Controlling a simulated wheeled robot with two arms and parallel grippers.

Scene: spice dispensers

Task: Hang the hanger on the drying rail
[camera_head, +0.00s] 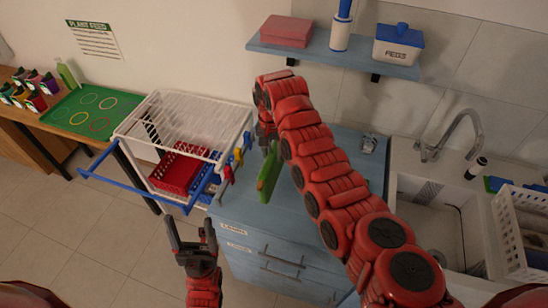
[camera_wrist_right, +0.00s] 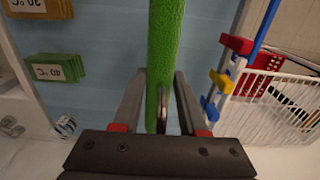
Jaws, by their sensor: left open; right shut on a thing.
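The hanger (camera_head: 268,174) shows as a narrow green piece hanging below my right gripper (camera_head: 266,132) in the head view. In the right wrist view, its fuzzy green part (camera_wrist_right: 166,40) runs between the fingers of my right gripper (camera_wrist_right: 160,95), and a metal hook (camera_wrist_right: 162,112) shows there. My right gripper is shut on it, above the blue counter, right of the white rack. The blue drying rail (camera_head: 130,193) juts out from the front of the rack, left of the hanger and apart from it. My left gripper (camera_head: 190,236) is open and empty, below the rail's right end.
The white wire rack (camera_head: 190,110) holds a red basket (camera_head: 178,170). Red, yellow and blue pegs (camera_head: 238,157) line its right side, close to the hanger. A wall shelf (camera_head: 330,57) is above my right arm. A sink (camera_head: 425,215) is at right. Floor left of my left gripper is clear.

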